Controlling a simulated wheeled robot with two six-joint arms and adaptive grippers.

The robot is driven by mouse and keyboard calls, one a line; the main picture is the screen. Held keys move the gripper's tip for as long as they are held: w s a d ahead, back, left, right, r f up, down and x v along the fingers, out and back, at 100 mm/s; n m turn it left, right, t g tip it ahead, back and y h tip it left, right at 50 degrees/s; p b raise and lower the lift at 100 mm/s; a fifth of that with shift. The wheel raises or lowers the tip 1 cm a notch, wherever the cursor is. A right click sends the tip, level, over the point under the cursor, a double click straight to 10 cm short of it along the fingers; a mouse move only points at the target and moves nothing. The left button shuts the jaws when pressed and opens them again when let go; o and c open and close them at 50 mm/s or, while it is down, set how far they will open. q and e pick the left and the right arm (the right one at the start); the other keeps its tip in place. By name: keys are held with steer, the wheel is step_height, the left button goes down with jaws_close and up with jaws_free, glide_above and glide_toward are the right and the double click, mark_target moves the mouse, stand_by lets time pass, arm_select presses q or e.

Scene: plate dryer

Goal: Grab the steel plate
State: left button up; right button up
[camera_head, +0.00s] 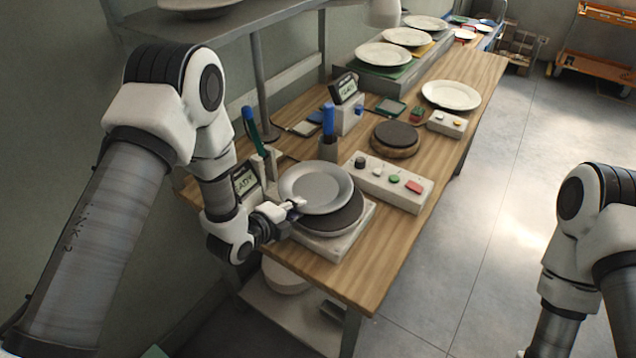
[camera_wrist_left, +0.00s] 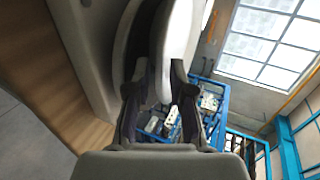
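The steel plate (camera_head: 313,187) is a round, shiny grey dish above a dark round pad (camera_head: 341,217) on a white base. It sits off-centre, toward the upper left of the pad. My left gripper (camera_head: 294,206) is at its near left rim. In the left wrist view the plate (camera_wrist_left: 178,40) shows nearly edge-on between the two fingers (camera_wrist_left: 161,85), which appear closed on its rim. A gap shows between plate and pad there. My right arm shows at the lower right; its gripper is out of view.
A button box (camera_head: 393,183) stands right of the pad on the wooden table (camera_head: 375,262). Behind are another round pad (camera_head: 395,138), a display box (camera_head: 344,107) and a white plate (camera_head: 451,95). A metal post (camera_head: 259,75) and shelf stand near my left arm.

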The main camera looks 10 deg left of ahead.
arm_select(q)
steer(key=shift+w+d+f, duration=0.1)
steer(key=shift+w+d, duration=0.05)
steer(key=shift+w, duration=0.2)
steer(key=shift+s, duration=0.15)
steer(key=shift+a, duration=0.2)
steer(key=c, duration=0.4)
jaws_close()
